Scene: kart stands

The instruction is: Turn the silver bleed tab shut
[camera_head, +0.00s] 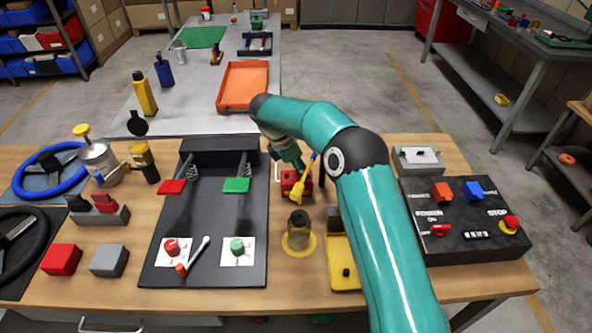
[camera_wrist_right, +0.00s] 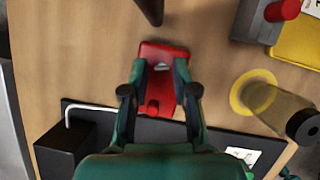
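A red block (camera_wrist_right: 160,82) lies flat on the wooden bench, with a small silver tab (camera_wrist_right: 162,67) on its top face and a short red knob near its lower end. In the head view the red block (camera_head: 289,184) is partly hidden by my right gripper and a yellow piece, and the tab cannot be made out. My right gripper (camera_wrist_right: 160,68) is open above the block, pointing down. Its fingers are apart on either side of the tab, and neither visibly touches it. My left gripper is not in view.
A black pedal plate (camera_head: 203,215) lies left of the block. A yellow piece with a blue end (camera_head: 301,184) shows beside my right gripper. A jar on a yellow ring (camera_head: 299,236) and a yellow tray (camera_head: 343,279) stand nearer the front edge. A black switch panel (camera_head: 465,245) sits right.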

